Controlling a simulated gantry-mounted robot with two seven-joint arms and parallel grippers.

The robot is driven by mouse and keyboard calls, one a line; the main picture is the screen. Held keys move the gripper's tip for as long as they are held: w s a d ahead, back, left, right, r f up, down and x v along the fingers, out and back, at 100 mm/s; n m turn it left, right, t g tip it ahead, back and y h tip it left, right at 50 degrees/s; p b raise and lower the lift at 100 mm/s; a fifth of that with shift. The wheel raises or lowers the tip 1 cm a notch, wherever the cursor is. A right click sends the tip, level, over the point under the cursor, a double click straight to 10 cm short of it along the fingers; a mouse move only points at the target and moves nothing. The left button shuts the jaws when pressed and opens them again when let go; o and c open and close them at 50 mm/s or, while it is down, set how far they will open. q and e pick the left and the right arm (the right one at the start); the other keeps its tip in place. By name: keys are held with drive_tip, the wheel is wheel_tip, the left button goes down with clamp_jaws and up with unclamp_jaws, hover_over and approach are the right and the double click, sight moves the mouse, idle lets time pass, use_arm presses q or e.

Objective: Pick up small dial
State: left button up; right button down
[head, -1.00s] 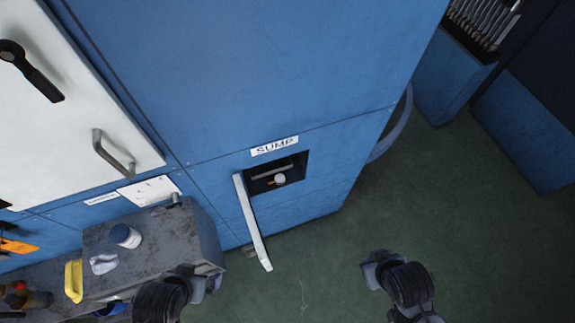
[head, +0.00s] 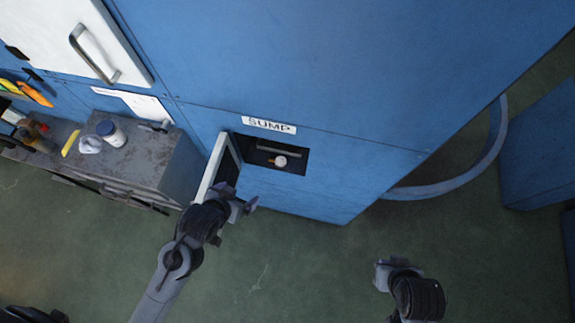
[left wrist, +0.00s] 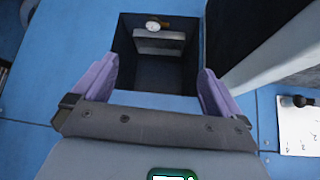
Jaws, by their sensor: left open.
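The small dial (head: 280,161) is a little pale round piece inside the dark recess under the SUMP label in the head view. In the left wrist view the dial (left wrist: 152,25) shows as a white round face near the top of the recess, beside a brass-coloured part. My left gripper (head: 243,203) is in front of and below the recess, by its open door. In the left wrist view its purple fingers (left wrist: 157,85) are spread and empty, pointing at the opening, apart from the dial. My right gripper (head: 383,272) hangs low at right, away from the panel; its jaws are unclear.
The white recess door (head: 212,168) stands open on the left of the opening, close to my left gripper. A grey bench (head: 140,160) at left bears a white jar with a blue lid (head: 112,133). A curved hose (head: 450,185) runs at right.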

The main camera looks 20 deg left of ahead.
use_arm(q)
drive_tip(key=w+d+f+t+b, duration=0.1)
drive_tip(key=w+f+t+b, duration=0.1)
drive_tip(key=w+f+b, duration=0.35)
drive_tip(key=w+f+t+h+b, duration=0.1)
drive_tip(key=w+f+b, duration=0.2)
drive_tip(key=f+b, duration=0.55)
drive_tip(key=w+d+f+t+b, duration=0.1)
drive_tip(key=w+f+t+b, duration=0.1)
drive_tip(key=w+f+b, duration=0.35)
drive_tip(key=b, duration=0.2)
approach(277, 161)
drive_tip(key=x, duration=0.3)
drive_tip(key=shift+f, duration=0.3)
drive_tip(key=shift+r+b+x, duration=0.2)
drive_tip(key=shift+b+x, duration=0.3)
drive_tip(key=shift+x, duration=2.15)
drive_tip(key=shift+w, duration=0.1)
drive_tip(key=c, duration=0.9)
